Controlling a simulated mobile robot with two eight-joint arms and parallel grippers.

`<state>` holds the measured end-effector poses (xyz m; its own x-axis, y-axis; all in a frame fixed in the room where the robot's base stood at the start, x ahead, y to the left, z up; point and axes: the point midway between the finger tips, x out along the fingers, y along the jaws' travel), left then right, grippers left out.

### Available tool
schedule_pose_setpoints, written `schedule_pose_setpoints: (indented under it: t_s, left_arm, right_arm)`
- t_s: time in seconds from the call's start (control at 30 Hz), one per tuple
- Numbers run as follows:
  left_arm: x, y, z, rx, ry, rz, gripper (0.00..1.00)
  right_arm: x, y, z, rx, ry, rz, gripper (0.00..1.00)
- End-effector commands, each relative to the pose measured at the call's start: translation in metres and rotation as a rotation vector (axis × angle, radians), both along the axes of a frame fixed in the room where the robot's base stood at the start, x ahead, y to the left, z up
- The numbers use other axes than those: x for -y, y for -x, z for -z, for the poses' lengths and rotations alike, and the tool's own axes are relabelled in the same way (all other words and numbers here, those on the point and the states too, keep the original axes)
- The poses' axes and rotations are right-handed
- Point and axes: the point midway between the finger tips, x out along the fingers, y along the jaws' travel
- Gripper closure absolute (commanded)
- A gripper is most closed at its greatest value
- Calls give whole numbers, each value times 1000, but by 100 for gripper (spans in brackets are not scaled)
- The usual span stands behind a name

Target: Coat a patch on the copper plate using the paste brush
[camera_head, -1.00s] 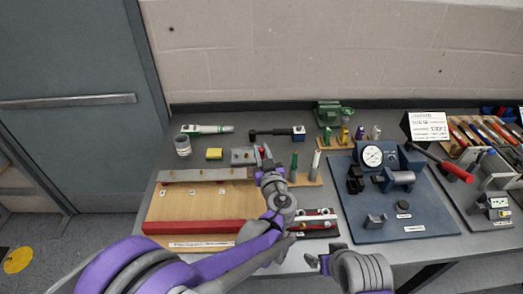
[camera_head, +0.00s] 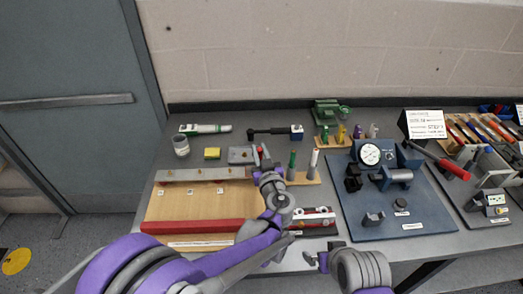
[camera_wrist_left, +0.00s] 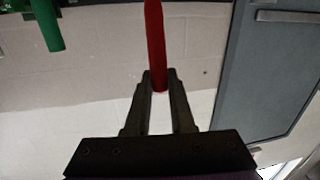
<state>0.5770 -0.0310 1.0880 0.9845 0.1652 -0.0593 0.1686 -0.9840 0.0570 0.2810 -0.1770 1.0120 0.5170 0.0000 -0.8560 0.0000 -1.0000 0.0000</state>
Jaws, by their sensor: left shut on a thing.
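My left gripper (camera_head: 261,160) is at the wooden holder (camera_head: 312,180) on the bench. In the left wrist view, its fingers (camera_wrist_left: 160,80) are shut on a red handle (camera_wrist_left: 155,40), which I take to be the paste brush. The red top of the handle (camera_head: 261,149) shows just above the gripper in the head view. The brush's lower end is hidden, so I cannot tell whether it is clear of the holder. I cannot make out a copper-coloured plate. My right gripper (camera_head: 317,262) is low at the front edge, its jaws unclear.
Green (camera_head: 292,163) and white (camera_head: 314,162) handles stand right beside the left gripper. A wooden board (camera_head: 190,207) with a grey metal bar (camera_head: 200,174) lies to the left. A sponge (camera_head: 212,153) and cup (camera_head: 181,146) are behind it. A blue fixture (camera_head: 410,215) is at right.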

Motion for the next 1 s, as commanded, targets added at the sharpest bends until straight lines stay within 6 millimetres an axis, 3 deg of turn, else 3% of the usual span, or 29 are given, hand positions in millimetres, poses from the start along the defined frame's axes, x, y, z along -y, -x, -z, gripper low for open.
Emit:
schedule_pose_setpoints:
  t_s: [0.23, 1.0]
  left_arm:
    - [-11, -1, 0, 0, 0, -1, 100]
    - [6, -1, 0, 0, 1, 0, 100]
  right_arm:
    - [0, -2, -3, 4, 0, 0, 0]
    - [0, -3, -5, 6, 0, 0, 0]
